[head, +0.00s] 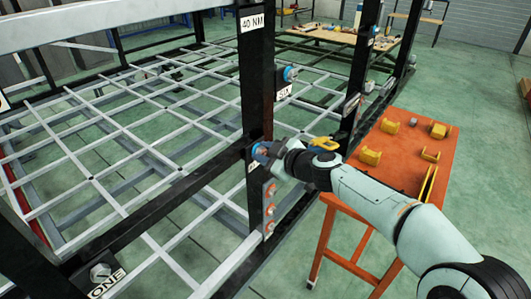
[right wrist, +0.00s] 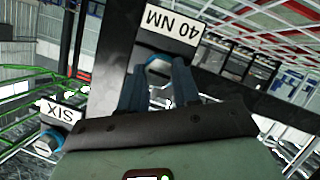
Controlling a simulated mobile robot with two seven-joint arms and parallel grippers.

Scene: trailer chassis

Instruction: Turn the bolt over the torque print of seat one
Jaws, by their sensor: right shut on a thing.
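My right gripper (head: 268,152) is shut on a bolt with a blue collar (head: 259,150) on the black post (head: 257,90). In the right wrist view the blue-collared bolt (right wrist: 157,62) sits between the fingers. Beside it is a white 40 NM print (right wrist: 171,24), upside down in that view. In the head view a print below this bolt is mostly hidden by my gripper. A seat marked ONE (head: 107,283) shows at the lower left, with a grey bolt (head: 100,270) above the print. Another 40 NM print (head: 251,21) is high on the post. My left gripper is not in view.
Another blue-collared bolt (head: 290,73) stands above the SIX print (head: 284,92). Orange-ringed bolts (head: 270,208) line the frame below my gripper. An orange table (head: 400,170) with several yellow parts stands to the right.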

